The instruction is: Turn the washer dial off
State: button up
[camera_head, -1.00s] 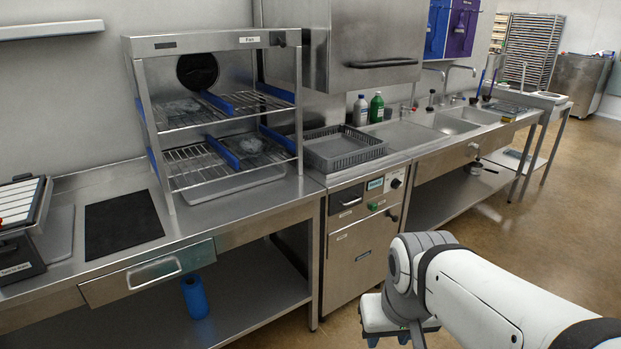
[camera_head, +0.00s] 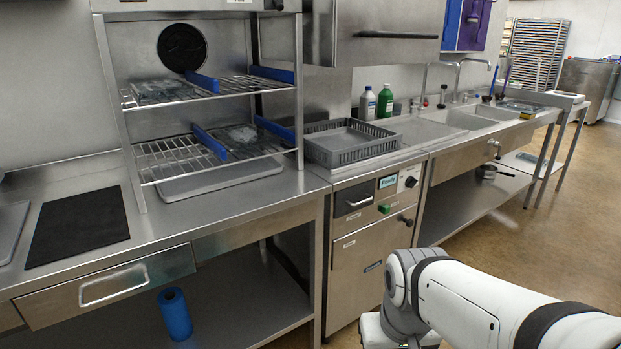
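The washer (camera_head: 372,240) is the steel front under the counter in the middle of the view. Its dial (camera_head: 410,182) is a dark round knob on a pale plate at the upper right of the panel. The dial's setting is too small to read. A small lit display (camera_head: 388,182) sits left of the dial, and a green button (camera_head: 384,209) is below it. A second dark knob (camera_head: 404,219) is lower on the right. My arm reaches in from the lower right, in front of the washer and below the dial. My gripper's fingers are out of view below the frame.
A grey rack basket (camera_head: 350,150) sits on top of the washer. A steel shelf unit (camera_head: 215,180) stands left on the counter, with a drawer handle (camera_head: 114,284) sticking out below. Sinks (camera_head: 462,119) lie to the right. Open floor (camera_head: 490,240) is at the right.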

aim_at(410, 182)
jog(key=u, duration=0.1)
jog(key=k, duration=0.5)
jog(key=z, duration=1.2)
jog(key=i, duration=1)
jog(key=u, duration=0.4)
jog(key=i, duration=1)
